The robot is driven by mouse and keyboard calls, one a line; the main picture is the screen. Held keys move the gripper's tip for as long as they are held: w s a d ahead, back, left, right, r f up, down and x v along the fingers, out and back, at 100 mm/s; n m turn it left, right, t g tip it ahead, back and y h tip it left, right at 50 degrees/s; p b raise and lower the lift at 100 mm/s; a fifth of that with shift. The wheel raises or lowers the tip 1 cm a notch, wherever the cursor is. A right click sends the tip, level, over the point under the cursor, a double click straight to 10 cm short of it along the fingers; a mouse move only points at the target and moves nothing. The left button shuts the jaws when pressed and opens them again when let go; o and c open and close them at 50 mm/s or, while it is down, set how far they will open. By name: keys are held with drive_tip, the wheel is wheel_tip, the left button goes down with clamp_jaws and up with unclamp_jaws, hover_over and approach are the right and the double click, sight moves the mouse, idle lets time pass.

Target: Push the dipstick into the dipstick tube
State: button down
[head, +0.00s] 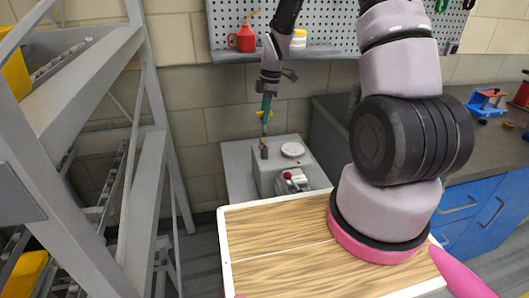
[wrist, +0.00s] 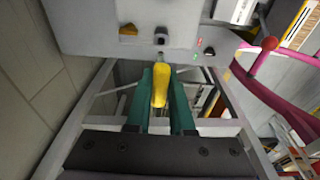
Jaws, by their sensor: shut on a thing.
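My gripper (head: 266,107) is above the grey machine block (head: 307,169), pointing down. In the wrist view its two teal fingers (wrist: 160,72) are shut on the yellow handle of the dipstick (wrist: 160,88). In the head view the yellow of the dipstick (head: 260,114) shows at the fingertips, with a thin part below it. The dark dipstick tube (head: 264,153) stands on the block below the gripper. A dark round opening, which looks like the tube (wrist: 160,39), lies ahead of the handle in the wrist view. I cannot tell whether the dipstick's tip is inside it.
A white disc (head: 292,149) and a red knob (head: 287,175) are on the block, right of the tube. A grey metal frame (head: 155,140) stands at the left. A shelf (head: 275,54) with a red oil can (head: 242,40) is behind my arm.

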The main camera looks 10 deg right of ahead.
drive_tip(key=shift+f, duration=0.15)
drive_tip(key=shift+f, duration=1.9)
drive_tip(key=shift+f, duration=2.8)
drive_tip(key=c, duration=0.7)
unclamp_jaws()
drive_tip(key=r, duration=0.3)
drive_tip(key=d+r, duration=0.1)
drive_tip(key=r, duration=0.6)
drive_tip(key=shift+d+r, duration=0.3)
drive_tip(key=shift+r, duration=0.05)
